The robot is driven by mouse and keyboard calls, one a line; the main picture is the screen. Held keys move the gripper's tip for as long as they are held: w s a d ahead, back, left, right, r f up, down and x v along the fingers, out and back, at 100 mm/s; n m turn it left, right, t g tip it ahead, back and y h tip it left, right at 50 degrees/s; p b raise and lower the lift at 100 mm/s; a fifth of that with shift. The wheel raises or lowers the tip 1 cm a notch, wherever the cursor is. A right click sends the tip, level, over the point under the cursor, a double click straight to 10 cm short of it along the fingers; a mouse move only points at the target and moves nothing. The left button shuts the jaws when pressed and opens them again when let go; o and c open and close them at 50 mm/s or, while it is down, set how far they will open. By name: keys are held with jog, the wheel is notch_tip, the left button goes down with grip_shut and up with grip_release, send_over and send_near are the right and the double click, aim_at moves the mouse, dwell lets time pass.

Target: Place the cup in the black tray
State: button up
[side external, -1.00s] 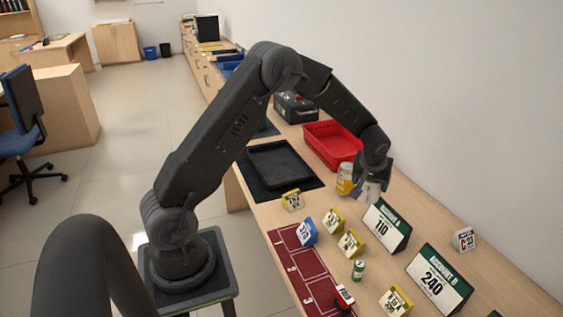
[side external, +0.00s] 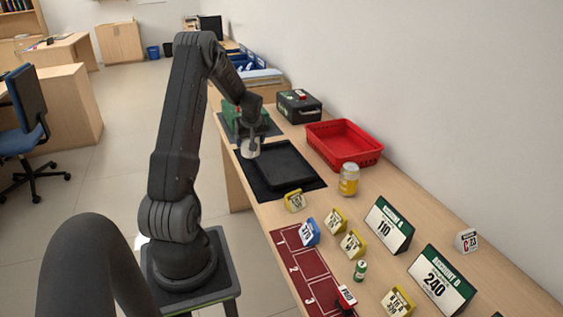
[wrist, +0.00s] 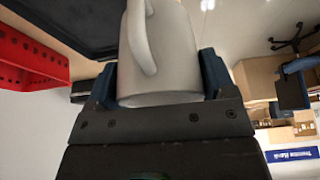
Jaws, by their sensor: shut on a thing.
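My gripper (wrist: 160,85) is shut on the white cup (wrist: 178,50), which shows its handle on the left in the wrist view. In the side view the cup (side external: 250,148) hangs from my gripper (side external: 247,138) at the far left part of the black tray (side external: 284,170). I cannot tell whether the cup touches the tray. The black tray is empty where it shows and lies on a dark mat (side external: 256,188). The tray's edge (wrist: 70,30) also shows in the wrist view.
A red basket (side external: 345,148) stands right of the tray, with a yellow jar (side external: 349,180) near its front. A black box (side external: 299,107) and a green thing (side external: 232,115) are behind. Several number signs, such as the green-edged one (side external: 388,226), fill the counter's front.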

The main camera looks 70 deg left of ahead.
jog(key=shift+s+a, duration=0.2)
jog(key=shift+s, duration=0.1)
jog(key=shift+w+d+f, duration=0.3)
jog(key=shift+w+f, duration=1.5)
jog(key=shift+w, duration=0.05)
jog(key=shift+w+d+f, duration=0.3)
jog(key=shift+w+f, duration=1.55)
jog(key=shift+w+d+f, duration=0.3)
jog(key=shift+w+f, duration=1.5)
jog(key=shift+w, duration=0.05)
jog(key=shift+f, duration=0.1)
jog(key=o, duration=1)
